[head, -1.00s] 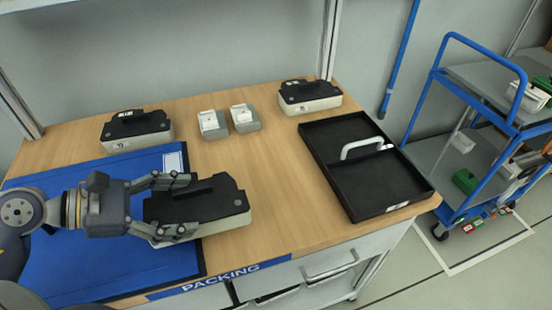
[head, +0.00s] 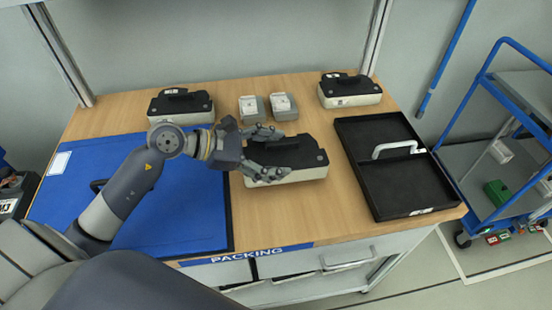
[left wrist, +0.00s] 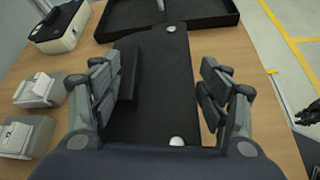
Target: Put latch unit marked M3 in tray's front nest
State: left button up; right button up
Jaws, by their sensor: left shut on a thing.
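A latch unit (head: 312,158) with a black top and pale base is held by my left gripper (head: 284,154), whose fingers lie along its two long sides. It is right of the blue mat and left of the tray; I cannot tell whether it touches the table. In the left wrist view the unit's black top (left wrist: 160,110) lies between the fingers (left wrist: 160,82). Its marking is not readable. The black tray (head: 352,172) has two nests and a white handle on its divider; its front nest (head: 408,188) is empty.
Two other latch units stand at the back, one at left (head: 180,105) and one at right (head: 350,92). Two small grey-and-white boxes (head: 251,108) (head: 284,105) stand between them. The blue mat (head: 140,225) covers the left. A blue trolley (head: 500,150) stands right of the table.

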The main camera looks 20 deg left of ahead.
aim_at(276, 164)
pick_arm(q)
jog(key=shift+w+d+f, duration=0.1)
jog(key=shift+w+d, duration=0.1)
jog(key=shift+w, duration=0.1)
jog(key=shift+f+p, duration=0.3)
jog(key=shift+f, duration=1.5)
jog(key=o, duration=1.3)
jog(key=shift+r, duration=0.1)
